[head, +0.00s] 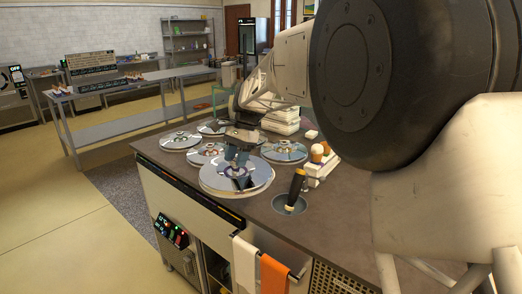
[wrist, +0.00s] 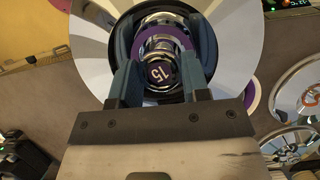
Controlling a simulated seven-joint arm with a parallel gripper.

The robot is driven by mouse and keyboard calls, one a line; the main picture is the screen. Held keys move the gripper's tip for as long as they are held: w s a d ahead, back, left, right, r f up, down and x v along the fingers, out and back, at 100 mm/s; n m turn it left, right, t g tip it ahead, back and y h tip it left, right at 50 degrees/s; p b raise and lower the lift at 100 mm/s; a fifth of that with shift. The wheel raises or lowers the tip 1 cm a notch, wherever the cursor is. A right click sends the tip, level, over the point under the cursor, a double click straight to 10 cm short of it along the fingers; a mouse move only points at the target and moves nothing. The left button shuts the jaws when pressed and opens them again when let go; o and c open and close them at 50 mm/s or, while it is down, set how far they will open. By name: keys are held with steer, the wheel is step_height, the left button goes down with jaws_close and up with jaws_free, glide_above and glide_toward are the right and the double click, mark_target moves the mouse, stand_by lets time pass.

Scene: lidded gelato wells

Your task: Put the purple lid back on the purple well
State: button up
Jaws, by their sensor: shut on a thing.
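The purple lid (wrist: 228,40) is a broad shiny silver disc with a purple ring around its central knob, which is marked 15. In the head view the lid (head: 212,177) lies near the counter's front edge, below my gripper (head: 238,160). In the wrist view my gripper (wrist: 165,45) has its two blue-grey fingers closed on either side of the knob. A little purple shows past the lid's edge in the wrist view. The well under the lid is mostly hidden, and I cannot tell whether the lid rests on it or hangs just above it.
Several other silver lids lie behind, including a left one (head: 181,140) and a right one (head: 284,152).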

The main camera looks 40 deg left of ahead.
steer(key=s+a+f+n+t+h, duration=0.15)
steer(key=s+a+n, duration=0.3)
steer(key=s, duration=0.75)
steer(key=s+a+f+n+t+h, duration=0.1)
steer(key=s+a+f+n+h, duration=0.15)
steer(key=s+n, duration=0.65)
steer(key=s+a+f+n+t+h, duration=0.1)
steer(key=s+a+f+n+t, duration=0.2)
steer(key=s, duration=1.2)
steer(key=w+a+r+m+g+y, duration=0.1)
steer(key=w+m+y, duration=0.3)
steer(key=w+m, duration=1.1)
steer(key=w+a+r+m+g+y, duration=0.1)
steer(key=w+m+y, duration=0.4)
steer(key=w, duration=3.6)
steer(key=r+m, duration=0.1)
steer(key=m, duration=0.8)
steer(key=shift+a+r+m+g, duration=0.25)
steer(key=shift+r+m+g, duration=0.05)
steer(key=shift+m+g, duration=0.05)
step_height(320, 180, down, 8)
steer(key=shift+f, duration=0.65)
